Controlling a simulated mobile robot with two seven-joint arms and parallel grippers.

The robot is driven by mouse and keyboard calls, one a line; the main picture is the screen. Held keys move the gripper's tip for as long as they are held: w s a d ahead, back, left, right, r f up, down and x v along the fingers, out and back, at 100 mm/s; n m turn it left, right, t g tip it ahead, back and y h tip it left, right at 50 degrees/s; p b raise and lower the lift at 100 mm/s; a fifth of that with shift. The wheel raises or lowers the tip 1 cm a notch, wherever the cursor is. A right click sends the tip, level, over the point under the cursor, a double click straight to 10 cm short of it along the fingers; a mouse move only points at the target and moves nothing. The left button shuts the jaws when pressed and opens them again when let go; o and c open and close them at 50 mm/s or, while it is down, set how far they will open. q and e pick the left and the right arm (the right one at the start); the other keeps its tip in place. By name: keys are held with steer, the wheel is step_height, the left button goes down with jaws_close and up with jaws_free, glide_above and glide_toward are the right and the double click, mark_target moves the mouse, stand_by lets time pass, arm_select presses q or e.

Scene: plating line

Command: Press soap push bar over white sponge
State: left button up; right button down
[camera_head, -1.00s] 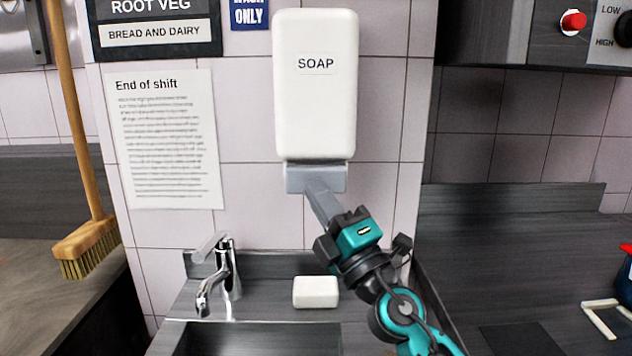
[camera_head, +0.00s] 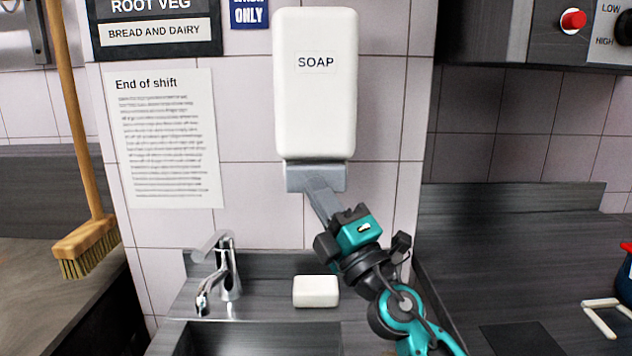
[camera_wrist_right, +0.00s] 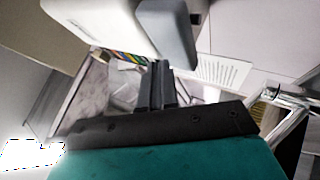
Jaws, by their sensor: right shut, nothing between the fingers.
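The white soap dispenser (camera_head: 315,105) hangs on the tiled wall, with its grey push bar (camera_head: 298,178) along the bottom. The white sponge (camera_head: 316,291) lies on the sink ledge below and slightly right of the bar. My right gripper (camera_head: 314,186) is shut and empty, its fingertips at the front of the push bar; whether they touch it I cannot tell. In the right wrist view, the closed fingers (camera_wrist_right: 158,72) point towards the grey bar (camera_wrist_right: 168,30), beside the white dispenser body (camera_wrist_right: 105,22). My left gripper is not in view.
A chrome tap (camera_head: 222,275) stands left of the sponge, behind the sink basin (camera_head: 255,340). A broom (camera_head: 85,245) hangs at the left. A dark counter (camera_head: 520,260) extends right, with a white-handled object (camera_head: 600,318) at its edge.

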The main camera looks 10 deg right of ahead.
steer(key=shift+w, duration=0.25)
steer(key=shift+w, duration=0.1)
stand_by(0.3)
steer(key=shift+w+d+b, duration=0.2)
steer(key=shift+w+b, duration=0.25)
steer(key=shift+w, duration=0.15)
stand_by(0.5)
steer(key=shift+s, duration=0.1)
stand_by(0.3)
steer(key=shift+s+a+p, duration=0.2)
steer(key=shift+s+p, duration=0.25)
steer(key=shift+s, duration=0.55)
steer(key=s, duration=0.2)
steer(key=s+a+p, duration=0.1)
steer(key=s, duration=0.2)
